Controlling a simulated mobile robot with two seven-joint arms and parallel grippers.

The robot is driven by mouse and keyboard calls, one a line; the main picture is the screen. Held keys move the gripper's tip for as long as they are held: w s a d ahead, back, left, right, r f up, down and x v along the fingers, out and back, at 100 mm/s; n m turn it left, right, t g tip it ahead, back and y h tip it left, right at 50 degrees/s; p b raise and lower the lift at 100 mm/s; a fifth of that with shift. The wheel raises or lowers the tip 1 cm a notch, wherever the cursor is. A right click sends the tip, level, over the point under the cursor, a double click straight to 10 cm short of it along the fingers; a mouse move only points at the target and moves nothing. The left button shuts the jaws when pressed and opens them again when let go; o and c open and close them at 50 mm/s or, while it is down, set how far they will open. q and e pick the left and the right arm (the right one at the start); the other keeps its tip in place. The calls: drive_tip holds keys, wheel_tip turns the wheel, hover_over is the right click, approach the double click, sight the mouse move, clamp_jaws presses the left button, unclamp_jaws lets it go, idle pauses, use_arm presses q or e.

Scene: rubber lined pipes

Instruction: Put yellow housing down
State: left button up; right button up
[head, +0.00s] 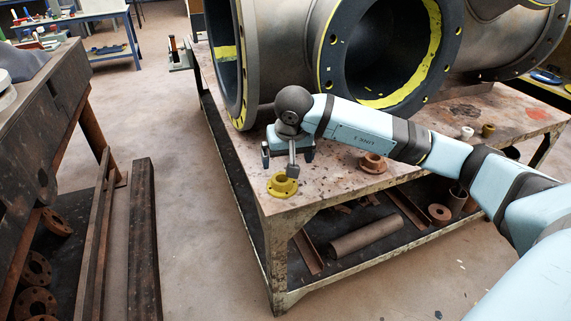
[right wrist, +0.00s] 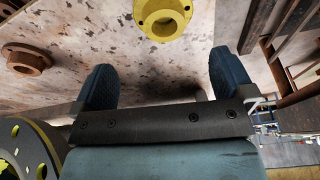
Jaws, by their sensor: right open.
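The yellow housing (head: 282,185), a round flange with a raised collar, sits on the worn workbench top (head: 335,185) near its front left corner. In the right wrist view the yellow housing (right wrist: 163,18) is at the top edge, partly cut off, beyond the fingertips and apart from them. My right gripper (head: 290,157) is close to the housing, just behind it in the head view. Its two blue-grey fingers stand wide apart in the right wrist view (right wrist: 164,80), with nothing between them. My left gripper is not in view.
A rust-brown flange (head: 373,163) lies right of the housing and shows in the wrist view (right wrist: 27,58). Large rubber-lined pipes (head: 385,55) stand behind my right arm. Small white (head: 467,132) and yellow-brown (head: 488,130) parts are farther right. The bench's front edge is near the housing.

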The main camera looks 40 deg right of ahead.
drive_tip(key=s+a+m+g+y, duration=0.25)
drive_tip(key=s+a+y, duration=0.45)
drive_tip(key=a, duration=0.5)
drive_tip(key=s+a+m+g+y, duration=0.25)
drive_tip(key=s+a+y, duration=0.4)
drive_tip(key=a, duration=0.65)
drive_tip(key=s+a+r+m+t+y, duration=0.25)
drive_tip(key=r+m+t+y, duration=0.2)
drive_tip(key=m, duration=0.55)
drive_tip(key=s+a+r+m+t+y, duration=0.25)
drive_tip(key=r+m+y, duration=0.3)
drive_tip(key=m, duration=0.55)
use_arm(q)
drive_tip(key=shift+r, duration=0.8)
use_arm(e)
drive_tip(key=d+f+n+t+h, duration=0.1)
drive_tip(key=f+n+t+h, duration=0.2)
drive_tip(key=n, duration=0.8)
drive_tip(key=s+d+f+n+t+h, duration=0.1)
drive_tip(key=d+f+n+t+h, duration=0.1)
drive_tip(key=n+h, duration=0.4)
drive_tip(key=s+d+f+n+t+h, duration=0.1)
drive_tip(key=f+n+t+h, duration=0.3)
drive_tip(key=n, duration=1.3)
drive_tip(key=shift+d+f+t, duration=0.45)
drive_tip(key=shift+f+t, duration=0.05)
